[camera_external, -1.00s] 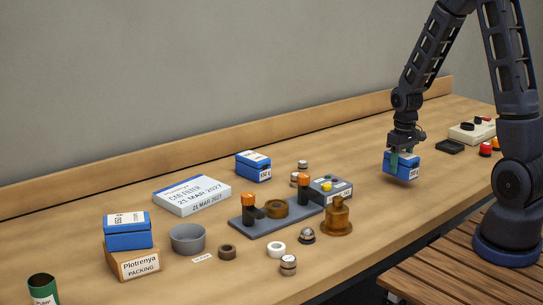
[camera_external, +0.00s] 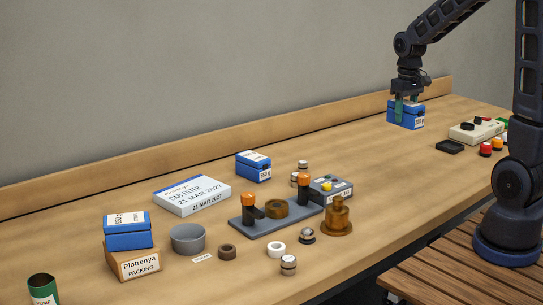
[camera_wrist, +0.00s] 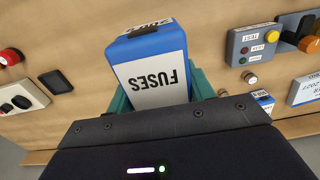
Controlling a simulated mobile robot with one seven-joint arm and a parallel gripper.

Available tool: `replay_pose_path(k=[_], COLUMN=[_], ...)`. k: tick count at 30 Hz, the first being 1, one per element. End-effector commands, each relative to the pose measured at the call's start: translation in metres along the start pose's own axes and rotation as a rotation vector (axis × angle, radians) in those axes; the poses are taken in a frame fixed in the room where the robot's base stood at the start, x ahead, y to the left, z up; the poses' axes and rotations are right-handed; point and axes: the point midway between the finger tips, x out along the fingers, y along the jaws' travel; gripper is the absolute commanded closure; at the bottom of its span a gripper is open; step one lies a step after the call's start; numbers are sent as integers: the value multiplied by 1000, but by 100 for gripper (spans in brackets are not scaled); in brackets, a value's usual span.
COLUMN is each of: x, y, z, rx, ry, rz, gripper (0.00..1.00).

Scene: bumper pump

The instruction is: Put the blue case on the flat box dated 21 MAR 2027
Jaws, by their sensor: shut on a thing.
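My gripper (camera_external: 406,106) has teal fingers shut on a blue case (camera_external: 414,116), over the bench's far right part near the back ledge. In the wrist view the held blue case (camera_wrist: 150,50) has a white face reading FUSES, upside down. I cannot tell whether its underside touches the bench. The flat box (camera_external: 192,195), white with a blue edge and dated 21 MAR 2027, lies left of centre with a bare top. A second blue case (camera_external: 254,166) stands behind it to the right. A third blue case (camera_external: 128,236) sits on a brown packing box (camera_external: 133,263).
A grey fixture plate (camera_external: 275,223) with orange-topped posts, a brass part (camera_external: 337,216) and a grey button box (camera_external: 331,188) stand mid-bench. A cream control box (camera_external: 475,131) is at right. The back ledge runs behind.

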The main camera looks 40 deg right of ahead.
Motion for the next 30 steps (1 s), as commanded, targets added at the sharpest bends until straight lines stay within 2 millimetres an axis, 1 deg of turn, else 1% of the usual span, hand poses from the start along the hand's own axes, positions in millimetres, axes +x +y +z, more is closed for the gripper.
replay_pose_path(k=[2,5,8,11,12,14,15,17,18,20,21,23,24,26,27,29,30], x=[-1,-3,-8,-16,-18,-23,-26,-30,-32,-35,-37,-40,-41,-43,-44,-45,-46], y=[-1,-5,-16,-34,-44,-60,-71,-88,-101,-120,-133,-154,-169,-191,-206,-229,-246], z=[-1,-10,-30,-60,-74,-95,-108,-127,-139,-157,-168,-184,-194,-209,-218,-230,-237], rx=[0,-1,-4,-5,-5,-6,-6,-6,-5,-6,-6,-6,-6,-7,-7,-8,-9], ry=[0,1,1,1,1,0,1,1,1,1,0,2,1,2,1,2,2], rz=[0,0,1,1,1,2,2,2,2,2,2,2,2,2,3,2,2], gripper=[75,75,75,75,75,75,75,75,75,75,75,75,75,75,75,75,75])
